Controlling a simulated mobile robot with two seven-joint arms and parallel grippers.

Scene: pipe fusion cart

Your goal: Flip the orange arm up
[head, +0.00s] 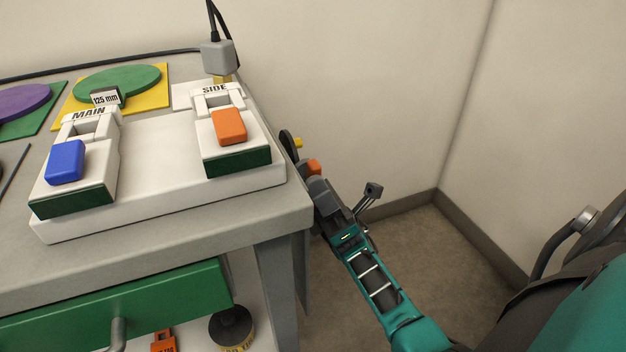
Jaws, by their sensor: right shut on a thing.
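An orange block (229,127) tops the hinged arm of the white switch marked SIDE, on a white base (160,197) on the cart. It lies tilted toward the front. A small orange piece (314,167) shows beside the cart's right side, by a dark round part (289,146) with a yellow tip. My right gripper (312,180) is at this orange piece and appears shut on it; its fingertips are partly hidden. It is right of the SIDE switch and apart from it. My left gripper is out of view.
A switch marked MAIN with a blue block (66,162) stands left of SIDE. A grey plug (218,57) with cables stands behind. Green (117,82) and purple (24,103) discs lie at the back left. A green drawer (120,308) is below. Floor on the right is clear.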

